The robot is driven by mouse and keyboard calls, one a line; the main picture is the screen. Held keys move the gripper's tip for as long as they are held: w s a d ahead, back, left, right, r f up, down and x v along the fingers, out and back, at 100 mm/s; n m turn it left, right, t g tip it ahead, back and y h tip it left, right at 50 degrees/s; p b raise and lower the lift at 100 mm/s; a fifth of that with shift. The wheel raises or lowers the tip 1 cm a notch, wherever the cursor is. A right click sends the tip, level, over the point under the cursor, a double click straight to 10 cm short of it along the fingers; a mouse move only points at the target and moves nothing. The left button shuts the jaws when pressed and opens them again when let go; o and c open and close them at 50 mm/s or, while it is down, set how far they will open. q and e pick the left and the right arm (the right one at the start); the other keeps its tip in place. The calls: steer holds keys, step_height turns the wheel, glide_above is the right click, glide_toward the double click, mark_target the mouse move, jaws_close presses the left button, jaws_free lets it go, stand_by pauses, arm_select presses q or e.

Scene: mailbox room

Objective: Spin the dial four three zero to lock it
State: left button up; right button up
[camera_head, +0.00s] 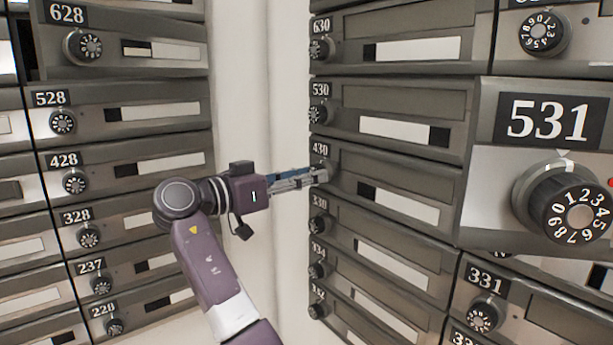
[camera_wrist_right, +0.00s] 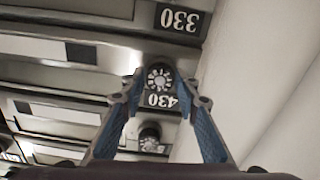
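The dial of mailbox 430 (camera_wrist_right: 160,77) is a round dark knob with a light, marked face, seen upside down in the right wrist view. Its "430" label (camera_wrist_right: 160,101) is beside it. In the head view, the 430 dial is mostly hidden by my right gripper (camera_head: 322,174), which reaches it from the left. In the wrist view, the two blue-sided fingers of my right gripper (camera_wrist_right: 161,82) stand apart, one on each side of the dial. A small gap seems to show around the knob; contact is unclear. My left gripper is not in view.
The 330 label (camera_wrist_right: 180,19) and the 530 dial (camera_wrist_right: 150,138) are close to the 430 dial. A large 531 dial (camera_head: 577,214) is near at the right. Mailboxes with dials line the left wall (camera_head: 145,88). A pale bare corner (camera_head: 262,100) separates the banks.

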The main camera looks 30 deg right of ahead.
steer(key=o, duration=0.3)
steer(key=shift+a, duration=0.1)
steer(key=a, duration=1.1)
steer(key=shift+s+a, duration=0.4)
steer(key=shift+s, duration=0.05)
